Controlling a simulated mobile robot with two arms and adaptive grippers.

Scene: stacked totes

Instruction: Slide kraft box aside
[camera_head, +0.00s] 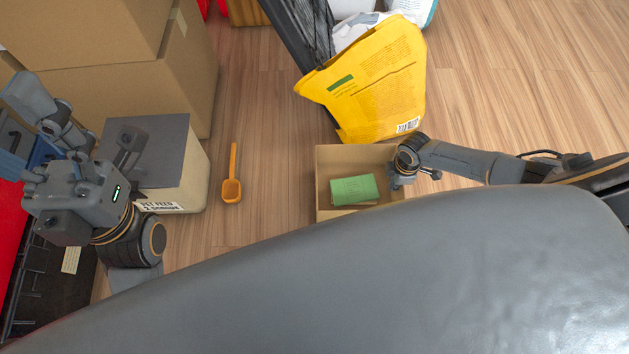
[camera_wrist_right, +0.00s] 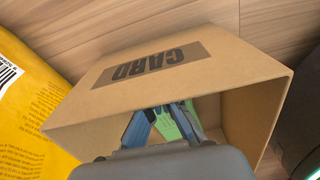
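The kraft box (camera_head: 326,158) is an open-topped cardboard box on the wooden floor, with a green block (camera_head: 354,189) inside. In the right wrist view the box (camera_wrist_right: 245,65) shows a wall with a dark CARD label, and part of the green block (camera_wrist_right: 167,124) shows between my fingers. My right gripper (camera_head: 402,180) is at the box's right wall. In the right wrist view its fingers (camera_wrist_right: 168,122) look apart, at the box's opening; contact with the wall is unclear. My left gripper (camera_head: 45,112) is at the far left, away from the box; its fingers are unclear.
Large cartons (camera_head: 120,85) stand back left. Floor is clear between scoop and kraft box, and at the back right.

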